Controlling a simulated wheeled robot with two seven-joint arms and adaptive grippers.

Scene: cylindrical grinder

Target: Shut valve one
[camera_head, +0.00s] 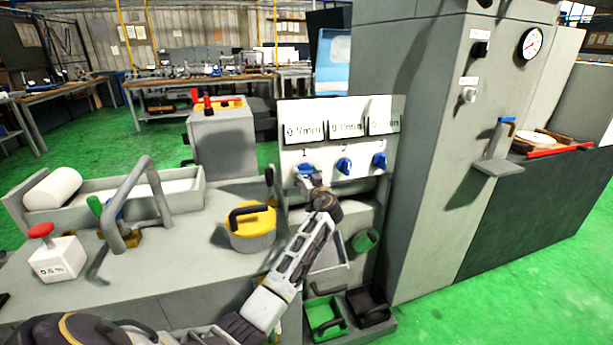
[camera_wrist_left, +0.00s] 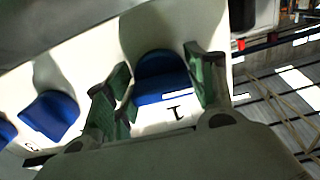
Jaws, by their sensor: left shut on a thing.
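Valve one (camera_head: 305,169) is a blue knob on a white panel, under the label 1 and at the left of a row of three. My left gripper (camera_head: 310,184) is at this knob and partly covers it in the head view. In the left wrist view, the blue knob (camera_wrist_left: 162,78) sits between the green finger pads, and my left gripper is shut on it. The label 1 shows beside it. Valve two (camera_head: 344,165) and valve three (camera_head: 379,160) are blue knobs to its right. My right gripper is not in view.
Displays (camera_head: 346,129) stand above the knobs. A yellow-lidded pot (camera_head: 252,226) with a black handle stands left of my left forearm. A bent grey pipe (camera_head: 130,190) and a red-topped button box (camera_head: 58,257) are farther left. A tall grey cabinet (camera_head: 415,150) rises at the right.

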